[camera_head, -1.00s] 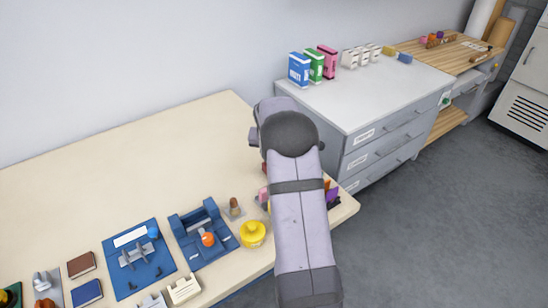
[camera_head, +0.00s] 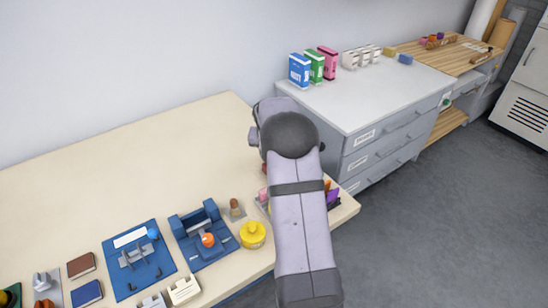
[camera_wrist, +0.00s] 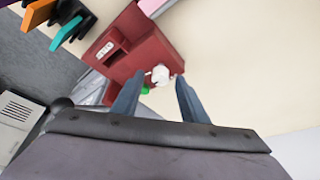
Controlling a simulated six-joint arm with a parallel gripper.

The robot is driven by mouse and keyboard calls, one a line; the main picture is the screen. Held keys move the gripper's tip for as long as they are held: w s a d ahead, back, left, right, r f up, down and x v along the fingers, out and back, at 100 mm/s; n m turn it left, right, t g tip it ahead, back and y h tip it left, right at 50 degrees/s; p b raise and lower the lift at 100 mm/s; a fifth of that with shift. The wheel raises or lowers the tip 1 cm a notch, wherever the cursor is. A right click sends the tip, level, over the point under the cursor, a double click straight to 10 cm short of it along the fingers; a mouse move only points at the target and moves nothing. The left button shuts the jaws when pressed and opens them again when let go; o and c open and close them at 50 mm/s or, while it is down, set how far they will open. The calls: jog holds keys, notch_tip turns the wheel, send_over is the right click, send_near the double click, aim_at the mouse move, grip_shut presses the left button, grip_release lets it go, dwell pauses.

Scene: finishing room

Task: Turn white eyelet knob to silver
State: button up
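A dark red eyelet device (camera_wrist: 150,50) stands on the cream bench in the wrist view. A small white knob (camera_wrist: 160,75) is on its near edge, with a green part (camera_wrist: 146,90) beside it. My gripper (camera_wrist: 159,77) is open, its two blue-grey fingers apart on either side of the white knob in the picture. I cannot tell whether they touch it. No silver mark can be made out. In the head view my arm hides the gripper and nearly all of the red device; only a sliver of red (camera_head: 264,168) shows.
Orange and dark pieces (camera_wrist: 58,22) stand beside the red device. On the bench are a yellow round container (camera_head: 252,235), a blue press (camera_head: 205,245) and a blue board (camera_head: 127,272). A grey drawer cabinet (camera_head: 350,105) stands behind right. The bench's back left is clear.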

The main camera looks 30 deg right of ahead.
jog(key=b+v, duration=0.2)
jog(key=v, duration=0.5)
jog(key=shift+s+a, duration=0.1)
jog(key=shift+a, duration=0.05)
dwell(0.3)
jog(key=s+a+f+n+g+y, duration=0.1)
jog(key=s+a+f+n, duration=0.15)
jog(key=s+a, duration=0.65)
jog(key=s+a+f+n+g+y, duration=0.15)
jog(key=s+a+n, duration=0.25)
jog(key=s+a, duration=0.5)
jog(key=s+a+f+n+g+y, duration=0.1)
jog(key=s+a+f+n, duration=0.2)
jog(key=s+a, duration=0.6)
notch_tip(320, 180, down, 9)
jog(key=b, duration=0.8)
jog(key=shift+s+d+r, duration=0.15)
jog(key=shift+s+d, duration=0.15)
jog(key=shift+s, duration=0.15)
jog(key=shift+t, duration=0.25)
